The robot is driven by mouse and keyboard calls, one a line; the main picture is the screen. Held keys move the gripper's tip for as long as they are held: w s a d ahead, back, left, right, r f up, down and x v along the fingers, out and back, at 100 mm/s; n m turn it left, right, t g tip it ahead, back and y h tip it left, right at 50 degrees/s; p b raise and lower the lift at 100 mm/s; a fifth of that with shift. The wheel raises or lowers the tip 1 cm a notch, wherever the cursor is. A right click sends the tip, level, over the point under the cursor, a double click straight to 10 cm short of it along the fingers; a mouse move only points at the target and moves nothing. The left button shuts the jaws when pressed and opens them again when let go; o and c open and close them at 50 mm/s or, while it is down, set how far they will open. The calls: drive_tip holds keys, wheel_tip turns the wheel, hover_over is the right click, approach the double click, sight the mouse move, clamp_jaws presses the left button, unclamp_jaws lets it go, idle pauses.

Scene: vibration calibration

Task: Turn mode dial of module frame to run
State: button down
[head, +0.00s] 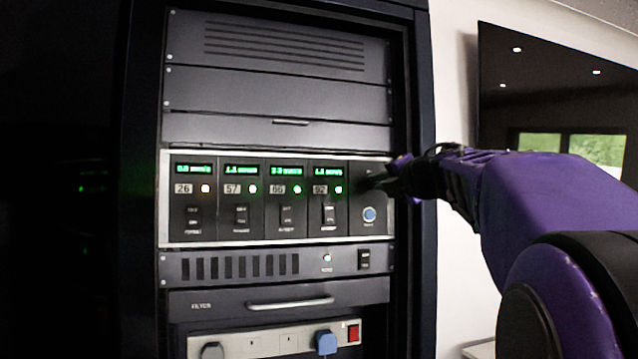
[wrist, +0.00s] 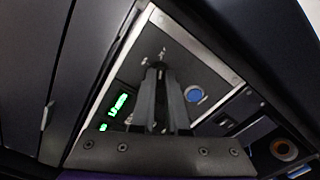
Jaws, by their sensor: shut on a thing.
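The module frame (head: 280,243) is a silver-edged panel in the rack, with several dark modules and a right-hand section with a blue round button (head: 369,214). My gripper (head: 378,183) reaches in from the right to the upper part of that section. In the wrist view my gripper's fingers (wrist: 159,70) come together at the panel, above and left of the blue button (wrist: 194,93). They are shut on the mode dial, which they and the dark tips almost wholly hide. Its setting cannot be read; small labels near it are blurred.
Below are a vented unit (head: 240,266), a drawer handle (head: 290,303) and a socket strip with a blue plug (head: 326,342). The rack's right post (head: 421,120) stands close to my arm.

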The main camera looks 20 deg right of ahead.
drive_tip(key=shift+n, duration=0.4)
drive_tip(key=n+b, duration=0.1)
drive_tip(key=n, duration=1)
drive_tip(key=shift+a, duration=0.2)
drive_tip(key=shift+r, duration=0.1)
idle(0.4)
drive_tip(key=c, duration=0.9)
unclamp_jaws()
drive_tip(key=shift+s, duration=0.15)
